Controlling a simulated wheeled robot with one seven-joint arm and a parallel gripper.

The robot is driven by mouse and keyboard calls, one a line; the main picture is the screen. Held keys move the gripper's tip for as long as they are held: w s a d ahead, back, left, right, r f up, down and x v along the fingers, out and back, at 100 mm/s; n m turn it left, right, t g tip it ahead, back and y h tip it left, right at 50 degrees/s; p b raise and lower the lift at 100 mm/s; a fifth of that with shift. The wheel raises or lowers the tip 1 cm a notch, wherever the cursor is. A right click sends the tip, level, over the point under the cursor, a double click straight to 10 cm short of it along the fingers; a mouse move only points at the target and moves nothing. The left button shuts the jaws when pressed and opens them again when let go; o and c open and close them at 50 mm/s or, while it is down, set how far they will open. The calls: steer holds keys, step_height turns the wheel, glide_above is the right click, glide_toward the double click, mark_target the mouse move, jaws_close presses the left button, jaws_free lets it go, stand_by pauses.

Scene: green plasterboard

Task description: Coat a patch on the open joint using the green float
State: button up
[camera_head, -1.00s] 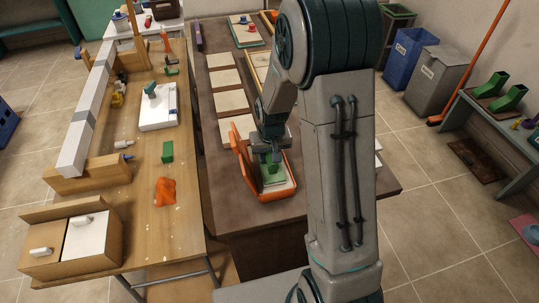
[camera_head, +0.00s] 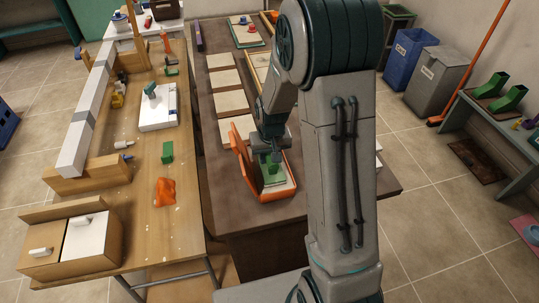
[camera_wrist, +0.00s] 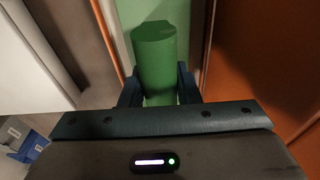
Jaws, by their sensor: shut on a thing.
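The green float (camera_head: 272,180) is over an orange open case (camera_head: 286,188) at the near end of the dark bench. My gripper (camera_head: 274,160) is above it, shut on its handle. In the wrist view the green float's handle (camera_wrist: 155,60) stands between the fingers of my gripper (camera_wrist: 158,85), and a pale green surface lies under it. The orange case wall (camera_wrist: 245,60) shows to the right. The long white beam (camera_head: 75,150) with a grey band lies on wooden blocks on the left table; I cannot tell whether the band is the open joint.
Pale boards (camera_head: 225,77) lie along the dark bench beyond the case. The left wooden table holds a green block (camera_head: 167,152), an orange crumpled item (camera_head: 165,192), a white tray (camera_head: 158,122) and a cardboard box (camera_head: 70,240). A narrow gap separates table and bench.

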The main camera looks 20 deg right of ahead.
steer(key=shift+r+p, duration=2.1)
steer(key=shift+r, duration=1.45)
steer(key=shift+f, duration=0.1)
